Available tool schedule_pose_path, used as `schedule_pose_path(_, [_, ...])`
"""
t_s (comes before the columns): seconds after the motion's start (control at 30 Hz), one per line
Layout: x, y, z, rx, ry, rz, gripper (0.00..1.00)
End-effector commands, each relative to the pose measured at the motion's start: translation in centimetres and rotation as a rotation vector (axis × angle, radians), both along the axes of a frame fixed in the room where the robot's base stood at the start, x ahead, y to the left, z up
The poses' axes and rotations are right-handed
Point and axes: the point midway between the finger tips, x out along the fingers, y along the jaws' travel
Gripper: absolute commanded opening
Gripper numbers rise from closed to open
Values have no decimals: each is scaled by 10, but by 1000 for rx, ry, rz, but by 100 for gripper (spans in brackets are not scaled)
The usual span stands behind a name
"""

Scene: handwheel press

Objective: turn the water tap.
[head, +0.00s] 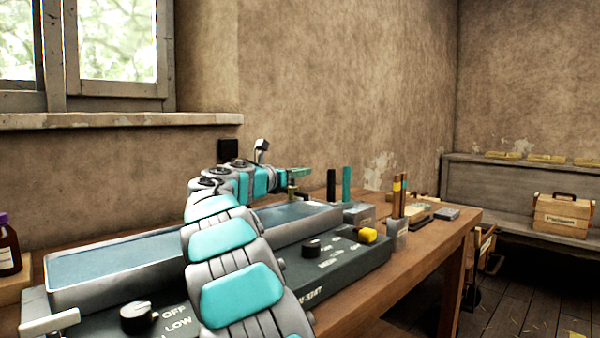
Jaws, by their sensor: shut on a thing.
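The water tap (292,191) shows as a small brass-coloured piece just below the gripper. The gripper is shut on the tap's upper part, which is mostly hidden by the gripper. I cannot tell how far the tap is turned. No water stream can be made out.
A long metal sink (110,262) stands on the wooden table (425,240). A dark control panel (345,262) with knobs and a yellow button (367,235) runs along its front. Dark and teal upright handles (346,184) and a holder with pencils (398,200) stand right of the gripper.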

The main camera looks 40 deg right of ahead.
Motion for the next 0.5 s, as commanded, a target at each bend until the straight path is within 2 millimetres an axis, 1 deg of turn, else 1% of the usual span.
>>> schedule_pose_path(0.03, [1,-1,-6,7,4,-2,0])
schedule_pose_path(0.27, [0,-2,-6,8,5,-2,0])
schedule_pose_path(0.3, [0,-2,-6,7,4,-2,19])
schedule_pose_path(0.5, [0,-1,-3,5,3,-1,42])
